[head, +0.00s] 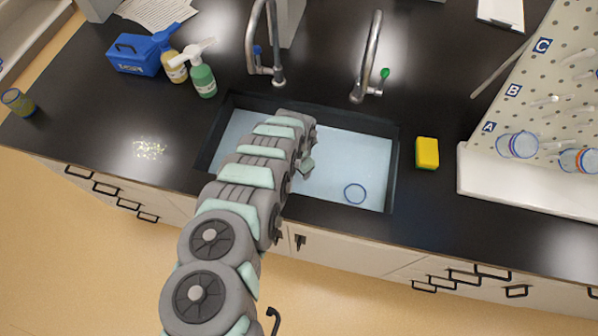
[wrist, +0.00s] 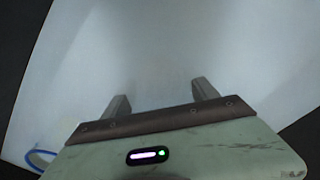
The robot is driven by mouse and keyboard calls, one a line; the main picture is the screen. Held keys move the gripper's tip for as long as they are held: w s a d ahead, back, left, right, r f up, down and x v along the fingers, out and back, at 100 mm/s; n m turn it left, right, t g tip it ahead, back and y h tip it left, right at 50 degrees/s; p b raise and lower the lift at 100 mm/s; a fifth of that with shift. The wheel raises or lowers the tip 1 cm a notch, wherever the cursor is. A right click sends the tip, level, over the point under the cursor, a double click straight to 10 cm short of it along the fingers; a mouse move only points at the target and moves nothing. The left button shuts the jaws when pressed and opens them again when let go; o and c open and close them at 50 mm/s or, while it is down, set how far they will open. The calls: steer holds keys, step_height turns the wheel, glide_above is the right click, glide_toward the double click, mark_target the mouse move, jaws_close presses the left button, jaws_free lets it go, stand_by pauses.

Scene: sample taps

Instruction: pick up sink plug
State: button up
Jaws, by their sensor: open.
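My gripper (wrist: 161,97) is open, with its two fingers apart and nothing seen between them. In the head view my gripper (head: 305,167) is over the sink (head: 393,170), mostly hidden by my arm. The sink basin looks filled with pale, cloudy water. I cannot make out the sink plug in either view; the water is hazy and my arm covers part of the basin. A blue-rimmed round thing (head: 355,193) is in the sink, right of my gripper. Its blue rim (wrist: 40,158) also shows at the lower left of the wrist view.
Two curved taps (head: 262,50) (head: 369,60) stand behind the sink. A yellow sponge (head: 427,153) lies right of it. Spray bottles (head: 201,78) and a blue box (head: 135,54) stand at the back left. A pegboard rack (head: 540,110) with glassware is at the right.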

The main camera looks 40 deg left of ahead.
steer(key=shift+c, duration=0.6)
jaws_close()
